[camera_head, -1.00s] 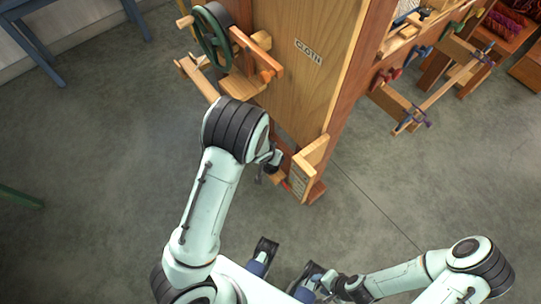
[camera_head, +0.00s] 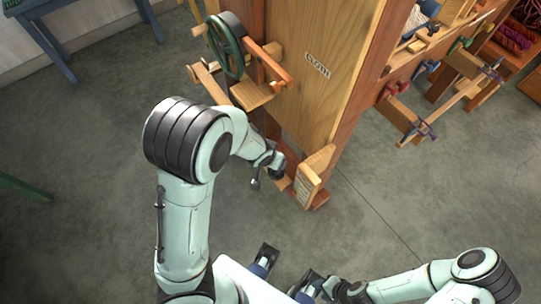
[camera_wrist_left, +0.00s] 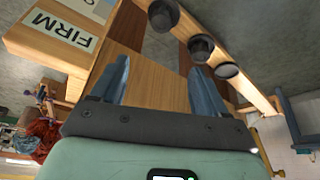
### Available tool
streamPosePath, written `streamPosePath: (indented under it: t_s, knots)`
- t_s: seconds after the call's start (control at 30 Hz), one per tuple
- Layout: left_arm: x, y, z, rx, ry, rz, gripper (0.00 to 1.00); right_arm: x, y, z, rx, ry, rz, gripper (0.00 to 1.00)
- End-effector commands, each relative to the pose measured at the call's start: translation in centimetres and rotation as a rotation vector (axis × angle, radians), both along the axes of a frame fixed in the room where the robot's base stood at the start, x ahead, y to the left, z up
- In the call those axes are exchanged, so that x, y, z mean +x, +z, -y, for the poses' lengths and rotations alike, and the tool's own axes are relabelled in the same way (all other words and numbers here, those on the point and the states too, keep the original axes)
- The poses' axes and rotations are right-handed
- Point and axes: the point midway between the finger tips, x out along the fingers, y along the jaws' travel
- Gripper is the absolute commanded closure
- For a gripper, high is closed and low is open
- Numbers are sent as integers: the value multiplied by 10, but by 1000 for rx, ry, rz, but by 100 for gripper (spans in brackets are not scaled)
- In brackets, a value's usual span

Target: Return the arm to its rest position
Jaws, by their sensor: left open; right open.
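My left arm (camera_head: 183,220) rises from the bottom of the head view. Its elbow is bent and its forearm points toward the lower end of the wooden loom or cabinet (camera_head: 345,60). The left fingers are hidden in that view. In the left wrist view my left gripper (camera_wrist_left: 160,78) is open, with two blue-grey fingers apart and nothing between them. Wooden boards lie beyond the fingers; I cannot tell whether they touch. My right gripper (camera_head: 322,284) is low near the bottom edge, small and partly hidden, open with nothing seen in it.
A green handwheel (camera_head: 225,45) and a wooden bracket stick out beside the left forearm. In the wrist view, a FIRM label (camera_wrist_left: 62,32) and a rail with dark round knobs (camera_wrist_left: 201,47) are close. A blue stool (camera_head: 60,40) stands upper left.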

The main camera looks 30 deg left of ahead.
Motion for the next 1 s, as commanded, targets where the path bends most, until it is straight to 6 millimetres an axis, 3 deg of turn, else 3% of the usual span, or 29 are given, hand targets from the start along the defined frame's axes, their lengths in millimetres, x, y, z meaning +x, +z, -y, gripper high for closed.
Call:
streamPosePath:
  t_s: [0.37, 0.53, 0.67, 0.8, 1.0]
  knots:
    - [-4, 4, 0, 1, 0, -4, 26, 1, 3, 0, 0, 0, 1, 57]
    - [-21, -23, 2, -2, -1, -74, 26, 3, 11, 0, 0, 0, 4, 57]
    - [-60, -70, 10, -38, 12, -194, 26, 8, 24, 0, 0, 0, 10, 57]
    - [-116, -116, 29, -129, 51, -329, 26, 14, 39, 0, 0, 0, 17, 57]
    - [-182, -146, 70, -290, 145, -462, 26, 22, 56, 0, 0, 0, 26, 57]
